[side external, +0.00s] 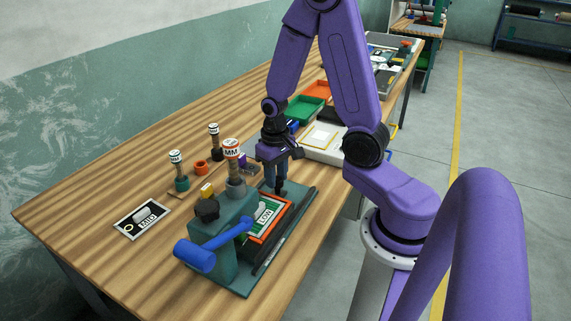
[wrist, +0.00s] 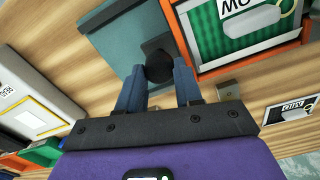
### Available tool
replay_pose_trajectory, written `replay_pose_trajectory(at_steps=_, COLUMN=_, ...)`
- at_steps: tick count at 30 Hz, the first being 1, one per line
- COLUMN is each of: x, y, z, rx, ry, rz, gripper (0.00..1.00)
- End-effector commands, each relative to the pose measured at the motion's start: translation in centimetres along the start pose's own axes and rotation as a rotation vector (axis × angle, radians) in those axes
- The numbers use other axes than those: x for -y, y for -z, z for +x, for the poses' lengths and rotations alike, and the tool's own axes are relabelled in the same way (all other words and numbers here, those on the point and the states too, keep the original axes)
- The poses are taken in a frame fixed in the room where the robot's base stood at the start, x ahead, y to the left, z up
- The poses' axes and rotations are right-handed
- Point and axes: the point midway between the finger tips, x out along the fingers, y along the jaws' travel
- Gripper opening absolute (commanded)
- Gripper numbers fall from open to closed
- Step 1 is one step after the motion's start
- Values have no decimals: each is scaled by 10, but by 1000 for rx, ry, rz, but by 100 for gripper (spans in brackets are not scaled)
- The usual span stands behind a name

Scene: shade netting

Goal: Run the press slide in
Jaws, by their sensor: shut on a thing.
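The press (side external: 212,235) is a teal body with a blue lever (side external: 195,256), standing on a teal base plate (side external: 240,288) on the bench. Its slide has an orange-red frame (side external: 281,222) around a green and white card (side external: 266,212) reading LOW. The slide lies beside the press head, outside it at least in part; the lever hides some of it. My gripper (side external: 277,180) points down at the slide's far end. In the wrist view, its blue fingers are shut on a round black knob (wrist: 159,67) on a dark block next to the orange-red frame (wrist: 207,75).
Stamps with dark green and grey bases, one marked MM (side external: 232,150), stand behind the press. A pale tray (side external: 322,141) and green bin (side external: 304,108) lie beyond my gripper. The front left bench is clear.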

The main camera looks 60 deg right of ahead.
Motion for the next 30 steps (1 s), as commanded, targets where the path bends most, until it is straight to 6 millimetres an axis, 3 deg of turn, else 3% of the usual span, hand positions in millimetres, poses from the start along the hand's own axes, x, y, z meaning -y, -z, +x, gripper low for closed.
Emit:
replay_pose_trajectory(at_steps=4, x=12, y=-2, z=-1, rx=-5, ry=1, rz=-2, gripper=0)
replay_pose_trajectory(at_steps=14, x=16, y=-3, z=-1, rx=-5, ry=3, rz=-1, gripper=0)
replay_pose_trajectory(at_steps=15, x=16, y=-3, z=-1, rx=-5, ry=3, rz=-2, gripper=48)
replay_pose_trajectory(at_steps=16, x=16, y=-3, z=-1, rx=-4, ry=3, rz=-2, gripper=58)
replay_pose_trajectory(at_steps=30, x=13, y=-2, z=-8, rx=-5, ry=1, rz=0, gripper=60)
